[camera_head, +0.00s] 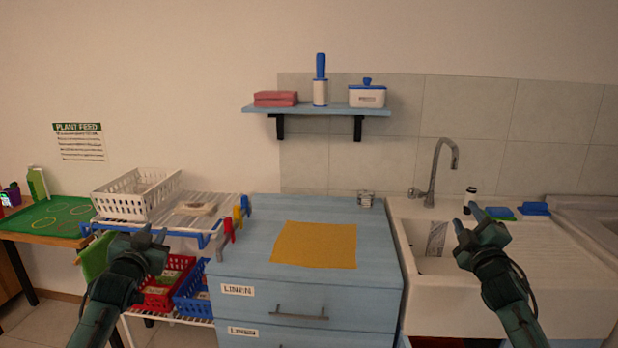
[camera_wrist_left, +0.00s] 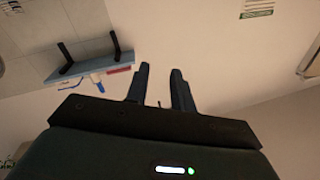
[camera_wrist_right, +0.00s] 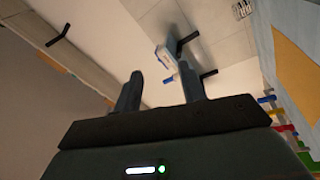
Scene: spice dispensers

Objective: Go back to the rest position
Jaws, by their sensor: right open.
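In the head view my left gripper (camera_head: 156,232) is raised at the lower left, in front of the drying rack, with its fingers pointing up. In the left wrist view its two fingers (camera_wrist_left: 159,68) stand apart with a narrow gap and nothing between them. My right gripper (camera_head: 465,215) is raised at the right in front of the sink, fingers pointing up and to the left. In the right wrist view its fingers (camera_wrist_right: 160,76) are wide apart and empty.
A blue drawer cabinet (camera_head: 249,252) with an orange cloth (camera_head: 315,245) stands between the arms. The white rack (camera_head: 226,206) holds a white basket (camera_head: 136,194) at left. A sink (camera_head: 535,268) with a faucet (camera_head: 436,172) is at right. A wall shelf (camera_head: 318,110) hangs above.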

